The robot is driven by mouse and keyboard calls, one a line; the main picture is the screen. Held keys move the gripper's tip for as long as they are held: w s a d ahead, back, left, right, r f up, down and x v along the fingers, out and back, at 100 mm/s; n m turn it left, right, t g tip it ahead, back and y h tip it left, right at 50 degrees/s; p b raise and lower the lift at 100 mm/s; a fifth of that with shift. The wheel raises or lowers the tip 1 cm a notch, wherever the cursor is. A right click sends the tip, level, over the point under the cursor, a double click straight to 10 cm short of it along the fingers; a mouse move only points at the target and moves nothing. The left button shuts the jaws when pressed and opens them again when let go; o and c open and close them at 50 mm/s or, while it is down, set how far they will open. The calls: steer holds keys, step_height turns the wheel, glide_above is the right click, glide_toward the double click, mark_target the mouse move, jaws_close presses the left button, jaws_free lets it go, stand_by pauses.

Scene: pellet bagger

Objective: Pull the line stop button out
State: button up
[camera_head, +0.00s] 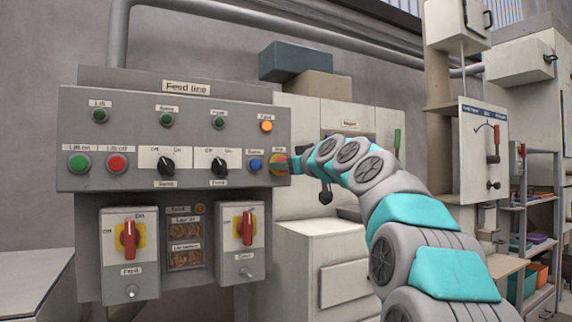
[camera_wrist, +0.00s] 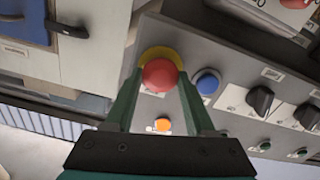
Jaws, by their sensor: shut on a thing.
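The line stop button is a red mushroom head (camera_wrist: 160,75) on a yellow surround at the right end of the grey Feed line panel (camera_head: 130,180). In the wrist view my gripper (camera_wrist: 160,82) has one green finger on each side of the red head and is shut on it. In the head view my arm comes in from the right and the button (camera_head: 277,165) is partly hidden by my gripper (camera_head: 291,165). I cannot tell whether the button is pressed in or out.
A blue button (camera_head: 255,164) sits close beside the stop button, with an orange lamp (camera_head: 266,127) above it. Black selector knobs (camera_head: 219,166) and green and red buttons lie further left. Two red rotary switches (camera_head: 129,238) are on boxes below. Pale cabinets (camera_head: 330,255) stand behind my arm.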

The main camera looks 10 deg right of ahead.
jaws_close()
steer(key=shift+f, duration=0.1)
steer(key=shift+s+d+b, duration=0.15)
steer(key=shift+s+b, duration=0.3)
steer(key=shift+b, duration=0.4)
steer(key=o, duration=1)
jaws_free()
steer(key=shift+s, duration=0.1)
steer(key=shift+c, duration=0.2)
steer(key=shift+s, duration=0.1)
